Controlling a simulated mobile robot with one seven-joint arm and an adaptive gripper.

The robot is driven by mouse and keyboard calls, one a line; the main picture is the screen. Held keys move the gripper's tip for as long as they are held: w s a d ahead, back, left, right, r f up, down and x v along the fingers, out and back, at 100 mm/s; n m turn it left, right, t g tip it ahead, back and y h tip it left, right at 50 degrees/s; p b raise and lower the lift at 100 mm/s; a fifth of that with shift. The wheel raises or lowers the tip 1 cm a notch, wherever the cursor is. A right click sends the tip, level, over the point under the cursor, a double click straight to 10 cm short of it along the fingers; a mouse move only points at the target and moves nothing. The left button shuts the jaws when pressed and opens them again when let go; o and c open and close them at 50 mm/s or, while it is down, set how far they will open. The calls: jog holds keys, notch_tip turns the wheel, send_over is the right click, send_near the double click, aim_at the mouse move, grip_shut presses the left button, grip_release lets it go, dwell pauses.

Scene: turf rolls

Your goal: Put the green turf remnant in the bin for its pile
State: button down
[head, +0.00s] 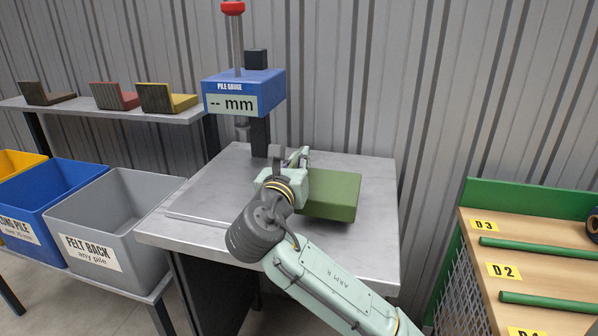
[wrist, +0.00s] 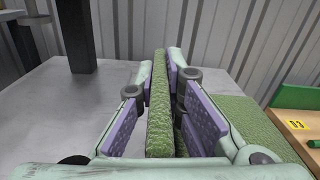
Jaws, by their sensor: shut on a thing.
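My gripper (wrist: 165,110) is shut on a thin, upright piece of green turf, the remnant (wrist: 159,105), between its purple pads. A grey bin (head: 145,218) marked "FELT BACK any pile" stands left of the table. A blue bin (head: 22,237) with a partly cut-off "LONG PILE" label is beside it, and a yellow bin (head: 15,162) is cut by the left edge.
Several L-shaped samples (head: 115,97) sit on a back-left shelf. A wooden rack (head: 540,260) with yellow labels stands at right. The table's left part is clear.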

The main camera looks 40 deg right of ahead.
jog(key=shift+f, duration=1.7)
jog(key=shift+f, duration=0.15)
jog(key=shift+f, duration=0.15)
jog(key=c, duration=1.7)
grip_release()
